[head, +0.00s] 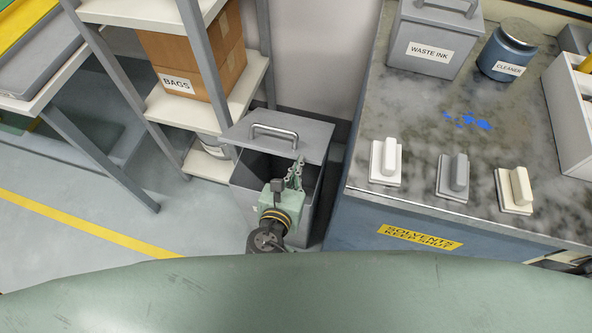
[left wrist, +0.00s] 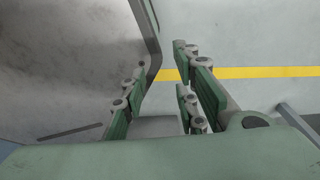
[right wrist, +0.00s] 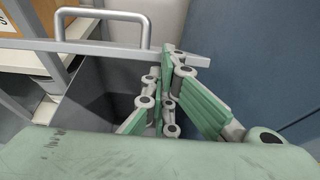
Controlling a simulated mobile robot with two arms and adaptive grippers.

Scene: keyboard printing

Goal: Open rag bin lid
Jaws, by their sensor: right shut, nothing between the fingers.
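The grey rag bin (head: 244,178) stands on the floor left of the blue cabinet. Its lid (head: 308,135), with a metal bar handle (head: 273,132), is raised at the front, and the dark inside shows below it. In the right wrist view the lid (right wrist: 110,48) is almost edge-on, with its handle (right wrist: 102,22) on top. My right gripper (head: 296,170) is shut and empty, its fingertips at the right part of the lid's front edge. I cannot tell whether they touch it. My left gripper (left wrist: 160,75) shows open and empty in the left wrist view, away from the bin.
A shelf rack with a BAGS box (head: 190,60) stands left of the bin. The solvents cabinet (head: 420,240) closely borders its right side. On the cabinet top are a WASTE INK can (head: 430,48), a CLEANER jar (head: 508,55) and several small blocks. Open floor lies front left.

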